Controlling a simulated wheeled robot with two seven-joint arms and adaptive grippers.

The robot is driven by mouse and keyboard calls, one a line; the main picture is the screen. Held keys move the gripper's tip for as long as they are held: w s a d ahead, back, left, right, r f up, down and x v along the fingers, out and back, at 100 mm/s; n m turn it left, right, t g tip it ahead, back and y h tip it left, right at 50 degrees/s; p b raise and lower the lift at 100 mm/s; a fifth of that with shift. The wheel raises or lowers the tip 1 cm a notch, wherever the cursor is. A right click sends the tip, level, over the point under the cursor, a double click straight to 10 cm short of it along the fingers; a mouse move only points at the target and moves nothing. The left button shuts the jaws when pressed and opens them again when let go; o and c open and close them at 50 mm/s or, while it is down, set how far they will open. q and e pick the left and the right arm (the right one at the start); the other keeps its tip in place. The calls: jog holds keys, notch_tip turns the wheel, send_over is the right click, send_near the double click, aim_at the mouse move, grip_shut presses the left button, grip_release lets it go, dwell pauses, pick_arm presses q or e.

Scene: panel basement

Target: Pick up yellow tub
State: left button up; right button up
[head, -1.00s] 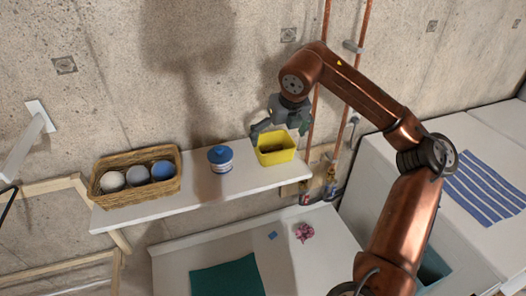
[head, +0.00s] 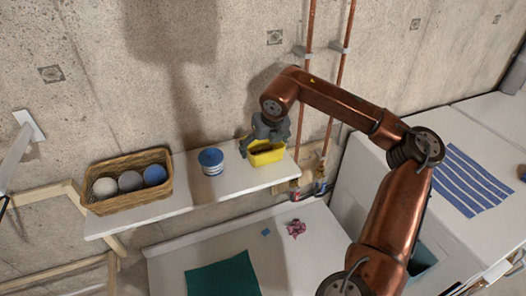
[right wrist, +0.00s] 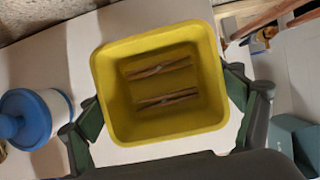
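The yellow tub (head: 268,156) stands on the white wall shelf (head: 190,206), near its right end. My right gripper (head: 263,141) is down over the tub from above and hides part of it. In the right wrist view the square tub (right wrist: 160,126) sits between the two green-padded fingers of the gripper (right wrist: 163,108), one on each side. The fingers look open, with the pads close to the tub walls; whether they touch is hard to tell. Two thin brown wooden pieces lie inside the tub. My left gripper is not in view.
A blue-lidded white jar (head: 212,162) stands left of the tub, also in the wrist view (right wrist: 30,120). A wicker basket (head: 128,208) with several balls is further left. Copper pipes (head: 306,70) run up the wall to the right. A teal mat (head: 222,276) lies on the lower surface.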

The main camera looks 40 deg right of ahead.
jog(key=c, duration=0.7)
jog(key=shift+r, duration=0.1)
